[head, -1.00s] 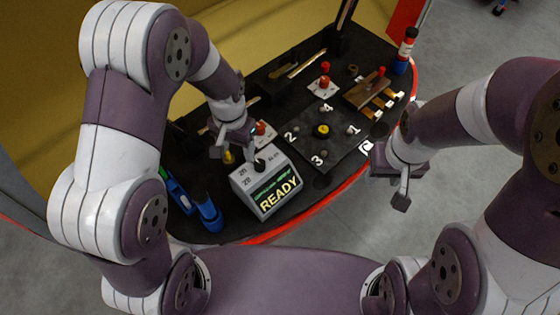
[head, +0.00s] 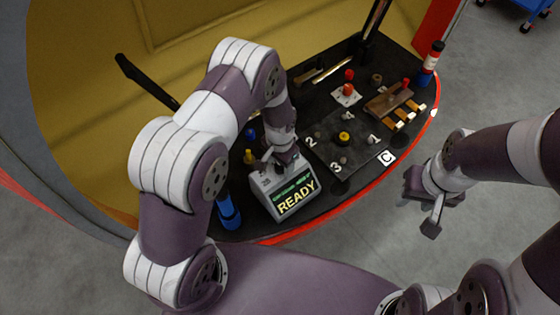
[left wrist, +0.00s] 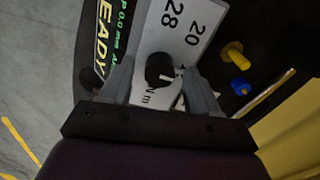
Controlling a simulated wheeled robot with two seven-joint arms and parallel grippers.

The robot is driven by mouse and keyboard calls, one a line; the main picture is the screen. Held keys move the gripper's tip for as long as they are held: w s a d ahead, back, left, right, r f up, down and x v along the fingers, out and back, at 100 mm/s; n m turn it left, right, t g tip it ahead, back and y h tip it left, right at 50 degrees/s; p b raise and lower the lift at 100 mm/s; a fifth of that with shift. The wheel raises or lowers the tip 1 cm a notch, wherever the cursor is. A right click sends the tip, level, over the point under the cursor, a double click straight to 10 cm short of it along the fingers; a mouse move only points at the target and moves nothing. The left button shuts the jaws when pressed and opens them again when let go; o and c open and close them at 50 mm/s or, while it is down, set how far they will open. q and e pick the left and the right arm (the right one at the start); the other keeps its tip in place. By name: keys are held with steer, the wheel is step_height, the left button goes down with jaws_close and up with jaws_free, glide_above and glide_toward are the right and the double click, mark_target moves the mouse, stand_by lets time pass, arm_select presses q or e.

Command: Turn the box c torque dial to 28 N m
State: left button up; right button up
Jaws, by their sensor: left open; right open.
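The grey torque box (head: 268,200) stands on the black table, with a lit screen (head: 296,203) reading READY. In the left wrist view its top plate (left wrist: 180,48) shows the printed numbers 20 and 28 and the letters N m. The black dial knob (left wrist: 159,70) stands on that plate, between the fingers of my left gripper (left wrist: 160,85), which is open around it; I cannot tell whether a finger touches it. In the head view my left gripper (head: 280,160) is above the box and hides the dial. My right gripper (head: 434,205) is open and empty, off the table's right edge.
A plate (head: 345,152) marked with numbers and a C label (head: 387,158) lies right of the box. A blue cylinder (head: 228,211) stands left of it, and a yellow peg (head: 249,157) stands behind it.

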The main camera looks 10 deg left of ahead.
arm_select(q)
steer(key=c, duration=1)
steer(key=shift+c, duration=0.2)
steer(key=shift+n, duration=0.3)
steer(key=n, duration=0.3)
steer(key=shift+n, duration=0.4)
steer(key=n, duration=0.4)
steer(key=shift+n, duration=0.3)
steer(key=n, duration=0.4)
steer(key=shift+r+n, duration=0.1)
steer(key=shift+n, duration=2.3)
